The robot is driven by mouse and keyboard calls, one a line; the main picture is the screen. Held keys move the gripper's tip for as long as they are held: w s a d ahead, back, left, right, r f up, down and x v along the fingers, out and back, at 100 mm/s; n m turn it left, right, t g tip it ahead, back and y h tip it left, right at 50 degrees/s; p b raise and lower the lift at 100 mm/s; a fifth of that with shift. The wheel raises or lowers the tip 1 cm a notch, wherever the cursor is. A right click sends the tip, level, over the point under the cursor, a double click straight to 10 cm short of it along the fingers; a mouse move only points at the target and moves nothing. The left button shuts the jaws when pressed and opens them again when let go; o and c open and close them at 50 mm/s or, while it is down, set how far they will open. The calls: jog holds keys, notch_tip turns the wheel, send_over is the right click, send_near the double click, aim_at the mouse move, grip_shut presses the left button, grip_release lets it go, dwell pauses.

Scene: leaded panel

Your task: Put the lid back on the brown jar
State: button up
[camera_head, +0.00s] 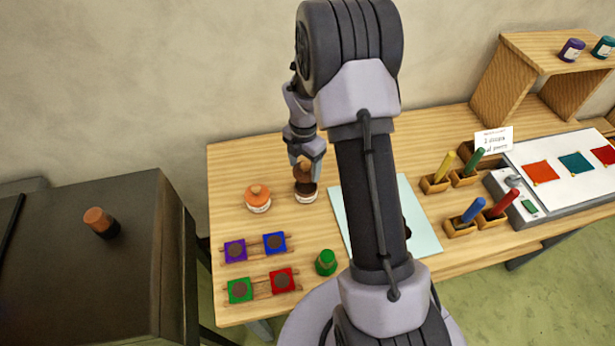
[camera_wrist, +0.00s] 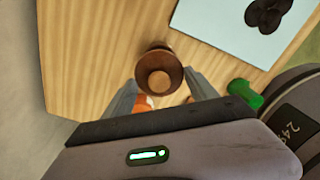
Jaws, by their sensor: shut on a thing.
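My gripper (camera_head: 306,166) is shut on a brown wooden lid (camera_head: 303,173) with a round knob. The brown jar (camera_head: 306,195), with a dark top and a pale label, stands on the wooden table directly below the lid. I cannot tell whether lid and jar touch. In the wrist view the lid (camera_wrist: 158,82) lies between the two fingertips (camera_wrist: 163,88) and hides most of what is under it.
An orange-lidded jar (camera_head: 258,196) stands close left of the brown jar. Colored blocks (camera_head: 236,250) on racks and a green piece (camera_head: 326,262) lie nearer. A pale blue sheet (camera_head: 424,226) lies right. A dark cabinet (camera_head: 90,270) bears an orange-topped dark object (camera_head: 99,221).

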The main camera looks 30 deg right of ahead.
notch_tip(320, 180, down, 6)
jog(key=b, duration=0.4)
jog(key=shift+r+b, duration=0.1)
jog(key=shift+b, duration=0.3)
jog(key=shift+f, duration=0.3)
jog(key=shift+f, duration=0.2)
dwell(1.7)
jog(key=o, duration=1.6)
notch_tip(320, 180, up, 7)
jog(key=p, duration=0.6)
jog(key=shift+r, duration=0.1)
